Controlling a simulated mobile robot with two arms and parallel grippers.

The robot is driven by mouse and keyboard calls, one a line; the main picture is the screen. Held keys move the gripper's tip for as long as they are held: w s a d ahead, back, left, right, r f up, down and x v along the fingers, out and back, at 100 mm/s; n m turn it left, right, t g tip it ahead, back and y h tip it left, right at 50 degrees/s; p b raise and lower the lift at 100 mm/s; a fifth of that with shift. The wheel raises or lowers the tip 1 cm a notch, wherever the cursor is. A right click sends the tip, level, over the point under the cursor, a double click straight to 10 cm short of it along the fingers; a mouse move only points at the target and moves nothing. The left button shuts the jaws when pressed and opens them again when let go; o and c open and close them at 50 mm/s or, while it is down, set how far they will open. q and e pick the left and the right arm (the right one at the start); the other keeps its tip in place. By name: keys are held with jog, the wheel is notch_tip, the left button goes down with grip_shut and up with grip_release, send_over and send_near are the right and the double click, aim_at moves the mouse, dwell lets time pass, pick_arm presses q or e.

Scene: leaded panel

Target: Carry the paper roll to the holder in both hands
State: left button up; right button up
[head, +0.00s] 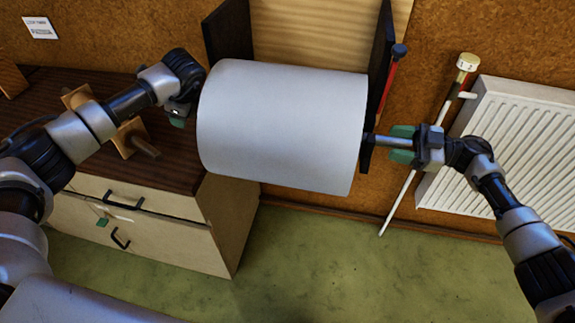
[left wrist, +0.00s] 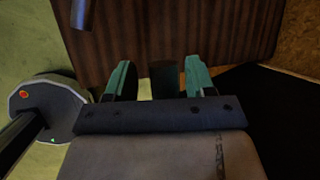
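The large white paper roll (head: 281,128) is off the floor in the middle of the head view, lying nearly level with its right end a little lower. A metal spindle (head: 384,141) sticks out of its right end. My right gripper (head: 402,144) has its green fingers closed about that spindle. My left gripper (head: 178,119) is close beside the roll's left end, partly hidden. In the left wrist view its green fingers (left wrist: 159,80) stand apart with a dark cylinder between them; contact is unclear. The holder's dark side brackets (head: 380,50) rise behind the roll on a wooden backboard.
A wooden-topped cabinet (head: 140,198) with drawers stands below left, bearing a wooden stand (head: 127,125). A white radiator (head: 525,135) and pipe (head: 398,205) are at right. Green floor (head: 330,265) in front is clear.

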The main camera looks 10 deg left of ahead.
pick_arm(q)
jog(key=o, duration=0.3)
jog(key=shift+w+f, duration=0.1)
jog(key=shift+w, duration=0.05)
pick_arm(e)
jog(key=shift+w, duration=0.1)
pick_arm(q)
jog(key=o, duration=0.5)
jog(key=v, duration=1.2)
pick_arm(e)
jog(key=o, duration=0.8)
jog(key=d, duration=1.2)
jog(key=shift+f, duration=0.15)
